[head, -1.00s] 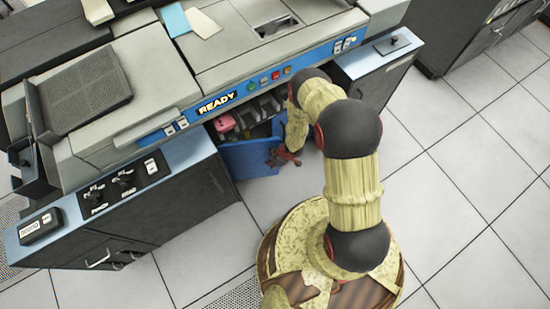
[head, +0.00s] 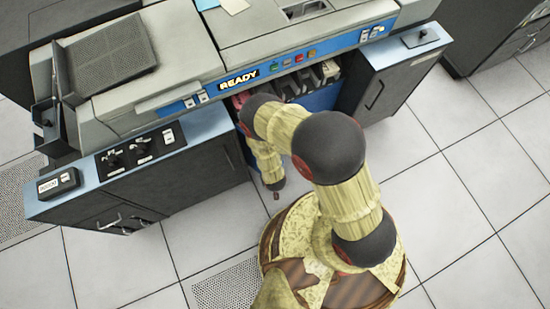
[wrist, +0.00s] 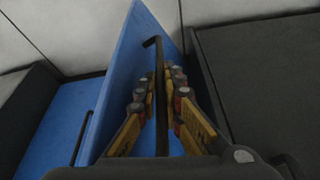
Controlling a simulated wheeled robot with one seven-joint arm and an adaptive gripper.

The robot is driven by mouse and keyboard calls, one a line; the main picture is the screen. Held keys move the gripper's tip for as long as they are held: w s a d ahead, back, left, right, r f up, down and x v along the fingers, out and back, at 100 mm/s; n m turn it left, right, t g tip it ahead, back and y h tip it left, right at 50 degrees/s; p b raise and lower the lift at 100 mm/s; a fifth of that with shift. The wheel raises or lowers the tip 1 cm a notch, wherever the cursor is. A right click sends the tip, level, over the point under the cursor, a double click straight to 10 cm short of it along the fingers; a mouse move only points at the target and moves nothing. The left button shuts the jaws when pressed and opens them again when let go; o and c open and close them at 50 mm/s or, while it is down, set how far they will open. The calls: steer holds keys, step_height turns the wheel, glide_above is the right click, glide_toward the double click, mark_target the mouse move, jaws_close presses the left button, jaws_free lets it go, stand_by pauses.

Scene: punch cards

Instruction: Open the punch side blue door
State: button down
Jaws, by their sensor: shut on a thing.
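The blue door (wrist: 137,55) stands nearly edge-on in the middle of the wrist view, swung out from the machine. Its dark bar handle (wrist: 153,42) runs down between the fingers of my gripper (wrist: 160,88). The gripper is shut on this handle, with finger pads on both sides of it. In the head view my arm hides the door and most of the gripper. The open bay under the READY panel (head: 240,80) shows pink and grey parts inside.
The left dark cabinet (head: 190,182) and the right dark cabinet (head: 385,90) flank the bay. Another blue panel (wrist: 50,115) lies at left in the wrist view. Tiled floor (head: 450,200) is clear to the right of my base.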

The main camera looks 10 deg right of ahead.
steer(key=shift+s+a+m+h, duration=0.15)
steer(key=shift+s+a+m, duration=0.2)
steer(key=shift+a, duration=0.35)
steer(key=shift+s+a+m+h, duration=0.2)
steer(key=shift+s+a+m, duration=0.15)
steer(key=shift+a, duration=0.4)
steer(key=shift+s+a+m+h, duration=0.15)
steer(key=shift+s+a+m, duration=0.2)
steer(key=shift+a, duration=0.35)
steer(key=shift+w, duration=0.1)
steer(key=c, duration=2.2)
jaws_free()
steer(key=shift+c, duration=0.2)
steer(key=v, duration=1.2)
